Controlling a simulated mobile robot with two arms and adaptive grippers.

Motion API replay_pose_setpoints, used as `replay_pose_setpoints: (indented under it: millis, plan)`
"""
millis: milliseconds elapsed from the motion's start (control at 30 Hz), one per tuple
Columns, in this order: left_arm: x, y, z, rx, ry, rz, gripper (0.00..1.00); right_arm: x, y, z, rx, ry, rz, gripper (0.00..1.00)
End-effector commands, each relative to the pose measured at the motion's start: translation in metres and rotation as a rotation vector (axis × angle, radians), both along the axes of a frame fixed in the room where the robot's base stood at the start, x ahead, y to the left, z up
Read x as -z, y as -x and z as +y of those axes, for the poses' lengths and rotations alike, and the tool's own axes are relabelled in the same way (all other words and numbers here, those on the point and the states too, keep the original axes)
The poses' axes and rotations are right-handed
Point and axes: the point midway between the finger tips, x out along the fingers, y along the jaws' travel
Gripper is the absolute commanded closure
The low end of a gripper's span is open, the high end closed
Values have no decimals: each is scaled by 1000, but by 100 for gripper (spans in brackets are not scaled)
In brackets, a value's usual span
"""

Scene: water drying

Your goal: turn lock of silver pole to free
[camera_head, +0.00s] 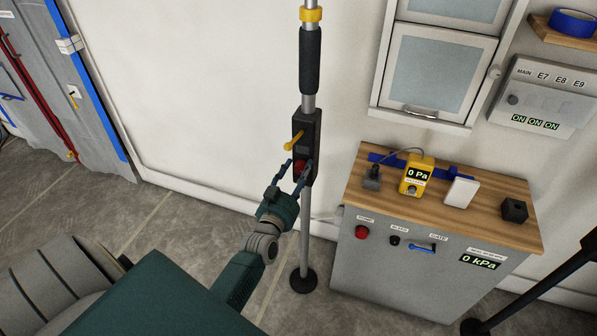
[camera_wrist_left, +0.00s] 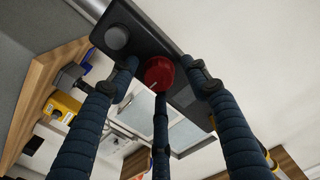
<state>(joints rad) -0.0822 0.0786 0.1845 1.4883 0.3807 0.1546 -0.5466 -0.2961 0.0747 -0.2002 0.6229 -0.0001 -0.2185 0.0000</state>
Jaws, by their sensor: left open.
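The silver pole (camera_head: 305,228) stands upright on a round black foot (camera_head: 303,281). A black box (camera_head: 306,130) is fixed to it, with a yellow lever (camera_head: 293,141) pointing left and a red knob (camera_head: 299,166) below. My left gripper (camera_head: 297,175) is open in front of the box's lower end. In the left wrist view the red knob (camera_wrist_left: 158,72) shows between and beyond my left gripper's spread fingers (camera_wrist_left: 162,82). I cannot tell whether they touch it. A grey round knob (camera_wrist_left: 116,37) also shows on the box. The lock's marking is not readable.
A grey cabinet (camera_head: 385,268) with a wooden top stands right of the pole, holding a yellow gauge (camera_head: 416,174) reading 0 Pa. A dark stand (camera_head: 540,290) is at lower right. The white wall is behind; some floor is clear beside the pole.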

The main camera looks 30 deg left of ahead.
Motion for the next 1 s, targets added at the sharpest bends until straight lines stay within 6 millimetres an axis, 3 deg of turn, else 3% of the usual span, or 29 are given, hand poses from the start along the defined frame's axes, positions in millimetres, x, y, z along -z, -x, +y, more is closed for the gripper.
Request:
replay_pose_setpoints:
  millis: [33,233,633,1000]
  plan:
    - [0,0,0,0,0,0,58,0,1,1,1,-2,2,60]
    - [-1,0,0,0,0,-1,97,0,6,1,1,0,8,60]
    - [-3,0,0,0,60,-21,98,0,7,-6,-1,8,11,60]
    - [-5,-1,2,2,332,-91,98,-2,6,-7,-1,8,9,60]
